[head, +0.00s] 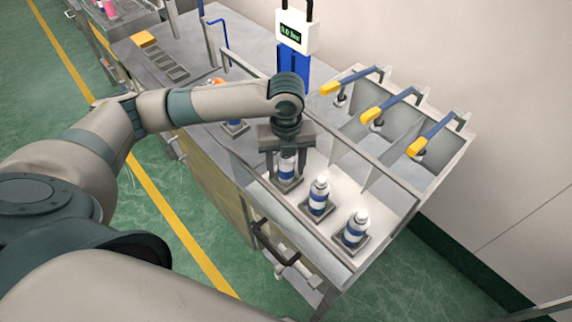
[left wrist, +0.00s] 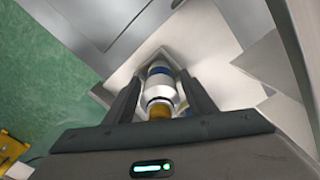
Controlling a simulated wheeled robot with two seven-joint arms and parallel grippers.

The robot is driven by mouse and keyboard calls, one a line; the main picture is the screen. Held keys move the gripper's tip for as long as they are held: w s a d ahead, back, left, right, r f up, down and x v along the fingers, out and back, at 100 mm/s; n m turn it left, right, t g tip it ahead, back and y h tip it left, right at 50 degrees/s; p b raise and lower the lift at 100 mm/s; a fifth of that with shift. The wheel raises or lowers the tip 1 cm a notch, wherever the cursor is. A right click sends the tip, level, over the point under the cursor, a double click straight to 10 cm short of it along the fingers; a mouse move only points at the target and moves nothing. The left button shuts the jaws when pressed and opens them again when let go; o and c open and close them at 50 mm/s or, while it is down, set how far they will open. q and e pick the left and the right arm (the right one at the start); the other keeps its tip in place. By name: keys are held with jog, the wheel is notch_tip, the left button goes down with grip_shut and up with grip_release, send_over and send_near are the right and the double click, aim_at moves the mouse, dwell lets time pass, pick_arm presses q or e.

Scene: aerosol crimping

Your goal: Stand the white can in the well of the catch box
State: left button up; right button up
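My left gripper (head: 286,163) points down over a white can with a blue band (head: 287,169). The can stands upright on a square holder, the first of a row at the bench's front edge. In the left wrist view the can (left wrist: 160,84) is between the two fingers, its amber-coloured top toward the camera. A small gap seems to show beside the can, so the fingers look open around it. Two similar cans (head: 319,197) (head: 355,229) stand in the holders to the right. I cannot tell which part is the catch box. My right gripper is not in view.
Several yellow-tipped blue levers (head: 383,102) stand over grey divided bays behind the cans. A rail (head: 330,165) runs between the bays and the can row. A blue column with a display (head: 293,36) stands behind my left wrist.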

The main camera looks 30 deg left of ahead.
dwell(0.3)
pick_arm(q)
jog(key=shift+r, duration=0.8)
notch_tip(320, 180, up, 10)
jog(key=b, duration=0.3)
jog(key=shift+r, duration=0.35)
